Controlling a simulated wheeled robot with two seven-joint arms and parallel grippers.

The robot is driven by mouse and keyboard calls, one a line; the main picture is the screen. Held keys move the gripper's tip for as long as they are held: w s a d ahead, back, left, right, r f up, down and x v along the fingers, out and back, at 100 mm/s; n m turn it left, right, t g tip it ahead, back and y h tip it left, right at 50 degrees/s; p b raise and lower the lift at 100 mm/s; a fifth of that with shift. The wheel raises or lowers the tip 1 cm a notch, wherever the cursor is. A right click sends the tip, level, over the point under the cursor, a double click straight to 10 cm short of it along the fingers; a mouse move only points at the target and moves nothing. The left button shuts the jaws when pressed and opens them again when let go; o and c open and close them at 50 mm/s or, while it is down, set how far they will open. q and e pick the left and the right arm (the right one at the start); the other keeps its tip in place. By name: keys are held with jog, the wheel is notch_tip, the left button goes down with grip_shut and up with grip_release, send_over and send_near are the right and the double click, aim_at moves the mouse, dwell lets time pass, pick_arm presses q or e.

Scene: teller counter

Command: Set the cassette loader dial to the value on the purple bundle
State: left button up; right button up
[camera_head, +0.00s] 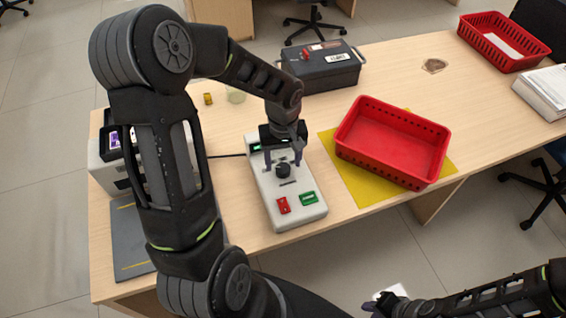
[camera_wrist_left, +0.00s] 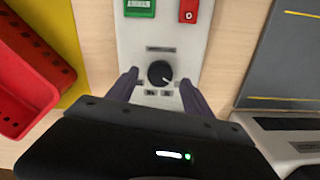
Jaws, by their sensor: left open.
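The cassette loader (camera_head: 309,211) is a light grey box with a black round dial (camera_head: 283,171), a red button and a green button. In the left wrist view the dial (camera_wrist_left: 160,73) carries a pale pointer mark toward the lower right; small labels around it are unreadable. My left gripper (camera_head: 284,160) is open, with its purple-grey fingers on either side of the dial; whether they touch it I cannot tell. A purple patch (camera_head: 114,140), possibly the purple bundle, shows at the machine on the left; no value is readable. My right gripper (camera_head: 384,303) is low at the bottom edge, its jaws unclear.
A red basket (camera_head: 392,148) stands on a yellow mat (camera_head: 356,188) right of the loader. A dark grey box (camera_head: 322,72) is behind it. A dark mat (camera_head: 131,245) lies at front left. Another red basket (camera_head: 497,45) is far right.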

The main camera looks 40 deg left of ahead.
aim_at(283, 170)
pick_arm(q)
jog(key=shift+f, duration=1.15)
grip_shut()
